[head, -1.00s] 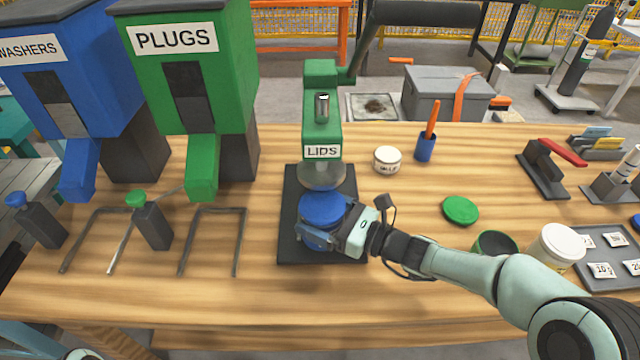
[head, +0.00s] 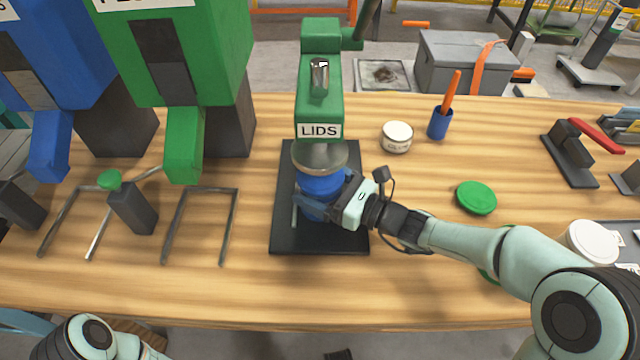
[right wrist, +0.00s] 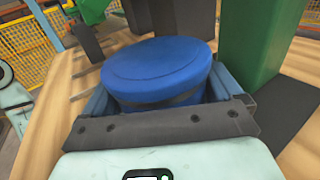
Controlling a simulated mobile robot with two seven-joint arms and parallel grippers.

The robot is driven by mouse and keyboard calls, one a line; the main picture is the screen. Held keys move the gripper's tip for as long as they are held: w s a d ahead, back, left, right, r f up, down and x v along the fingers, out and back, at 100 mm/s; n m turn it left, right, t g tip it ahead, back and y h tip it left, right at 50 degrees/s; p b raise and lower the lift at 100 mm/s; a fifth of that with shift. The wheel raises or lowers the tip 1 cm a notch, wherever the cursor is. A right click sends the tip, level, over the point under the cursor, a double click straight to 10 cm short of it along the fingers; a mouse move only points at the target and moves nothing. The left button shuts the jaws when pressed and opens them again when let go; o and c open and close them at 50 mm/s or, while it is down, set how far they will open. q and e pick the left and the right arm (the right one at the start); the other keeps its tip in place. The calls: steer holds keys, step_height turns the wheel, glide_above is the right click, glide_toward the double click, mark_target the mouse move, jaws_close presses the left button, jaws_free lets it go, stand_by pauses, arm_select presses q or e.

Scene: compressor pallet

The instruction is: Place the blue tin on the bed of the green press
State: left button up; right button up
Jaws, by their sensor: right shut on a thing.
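The blue tin (head: 322,186) is in my right gripper (head: 318,207), just under the round metal head of the green press (head: 318,100), which is labelled LIDS. The press head hides part of the tin's top in the head view. The tin stands upright over the black press bed (head: 290,240); whether its bottom touches the bed is hidden. In the right wrist view the blue tin (right wrist: 158,70) sits between the two fingers of my right gripper (right wrist: 160,95), with its lid upward. My left gripper is not in view; only part of my left arm shows at bottom left.
A white tin (head: 397,137), a blue cup (head: 439,124) with an orange stick and a green lid (head: 476,197) lie right of the press. The green dispenser (head: 180,60) and metal rails (head: 200,190) stand left. The table front is mostly clear.

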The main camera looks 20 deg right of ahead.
mark_target(339, 193)
steer(key=o, duration=0.7)
steer(key=shift+o, duration=0.2)
steer(key=shift+r, duration=0.15)
steer(key=p+v, duration=0.1)
steer(key=v, duration=0.6)
steer(key=shift+s+d, duration=0.1)
steer(key=shift+s, duration=0.1)
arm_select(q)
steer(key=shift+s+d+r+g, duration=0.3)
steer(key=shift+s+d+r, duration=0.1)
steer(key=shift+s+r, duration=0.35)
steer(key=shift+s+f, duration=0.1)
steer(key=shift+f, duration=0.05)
